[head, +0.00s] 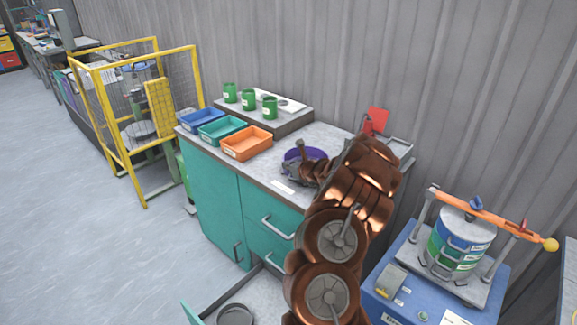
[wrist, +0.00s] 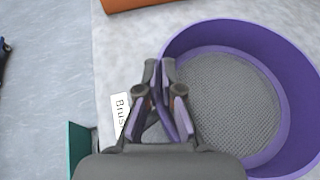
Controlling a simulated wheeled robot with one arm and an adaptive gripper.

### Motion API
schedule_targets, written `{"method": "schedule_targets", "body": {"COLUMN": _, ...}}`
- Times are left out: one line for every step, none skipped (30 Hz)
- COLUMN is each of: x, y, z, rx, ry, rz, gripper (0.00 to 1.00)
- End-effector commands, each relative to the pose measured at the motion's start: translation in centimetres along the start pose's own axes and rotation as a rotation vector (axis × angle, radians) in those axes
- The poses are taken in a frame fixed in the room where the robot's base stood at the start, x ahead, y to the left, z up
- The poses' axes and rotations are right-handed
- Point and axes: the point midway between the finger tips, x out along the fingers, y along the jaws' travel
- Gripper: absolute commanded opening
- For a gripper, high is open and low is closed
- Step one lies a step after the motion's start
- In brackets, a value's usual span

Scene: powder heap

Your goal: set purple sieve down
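The purple sieve (head: 304,153) is at the worktop, partly behind my arm in the head view. In the wrist view the purple sieve (wrist: 236,34) fills the right side, its round grey mesh facing up and level. My gripper (wrist: 166,98) is shut on the sieve's left wall, with one finger on each side of it. In the head view my gripper (head: 296,171) is at the sieve's near edge. I cannot tell whether the sieve's base touches the worktop (head: 330,134) or hangs just above it.
An orange tray (head: 247,143), a teal tray (head: 221,127) and a blue tray (head: 202,119) stand to the left. A label (wrist: 120,112) lies beside the sieve, near the worktop's front edge. A sieve shaker (head: 460,245) stands at right. A lower drawer (head: 225,312) is open.

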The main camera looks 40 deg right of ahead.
Motion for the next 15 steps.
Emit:
{"method": "schedule_targets", "body": {"x": 0.07, "y": 0.01, "z": -0.12, "rx": 0.0, "ry": -0.001, "rz": 0.0, "gripper": 0.05}}
{"method": "schedule_targets", "body": {"x": 0.03, "y": 0.0, "z": -0.06, "rx": 0.0, "ry": -0.001, "rz": 0.0, "gripper": 0.09}}
{"method": "schedule_targets", "body": {"x": 0.03, "y": 0.0, "z": -0.05, "rx": 0.0, "ry": 0.0, "rz": 0.0, "gripper": 0.13}}
{"method": "schedule_targets", "body": {"x": 0.03, "y": 0.0, "z": -0.05, "rx": 0.0, "ry": 0.0, "rz": 0.0, "gripper": 0.16}}
{"method": "schedule_targets", "body": {"x": 0.02, "y": 0.0, "z": -0.05, "rx": 0.0, "ry": 0.0, "rz": 0.0, "gripper": 0.19}}
{"method": "schedule_targets", "body": {"x": 0.02, "y": 0.0, "z": -0.05, "rx": 0.0, "ry": 0.0, "rz": 0.0, "gripper": 0.23}}
{"method": "schedule_targets", "body": {"x": 0.02, "y": -0.01, "z": -0.06, "rx": 0.0, "ry": 0.0, "rz": 0.0, "gripper": 0.26}}
{"method": "schedule_targets", "body": {"x": 0.02, "y": 0.0, "z": -0.06, "rx": 0.0, "ry": 0.0, "rz": 0.0, "gripper": 0.29}}
{"method": "schedule_targets", "body": {"x": 0.02, "y": 0.0, "z": -0.06, "rx": 0.0, "ry": 0.0, "rz": 0.0, "gripper": 0.31}}
{"method": "schedule_targets", "body": {"x": 0.02, "y": -0.01, "z": -0.07, "rx": 0.0, "ry": 0.0, "rz": 0.0, "gripper": 0.31}}
{"method": "schedule_targets", "body": {"x": 0.02, "y": -0.01, "z": -0.07, "rx": 0.0, "ry": 0.0, "rz": 0.0, "gripper": 0.31}}
{"method": "schedule_targets", "body": {"x": 0.02, "y": -0.01, "z": -0.08, "rx": 0.0, "ry": 0.0, "rz": 0.0, "gripper": 0.31}}
{"method": "schedule_targets", "body": {"x": 0.02, "y": -0.01, "z": -0.08, "rx": 0.0, "ry": 0.0, "rz": 0.0, "gripper": 0.31}}
{"method": "schedule_targets", "body": {"x": 0.02, "y": -0.01, "z": -0.08, "rx": 0.0, "ry": 0.0, "rz": 0.0, "gripper": 0.31}}
{"method": "schedule_targets", "body": {"x": 0.02, "y": -0.01, "z": -0.08, "rx": 0.0, "ry": 0.0, "rz": 0.0, "gripper": 0.31}}
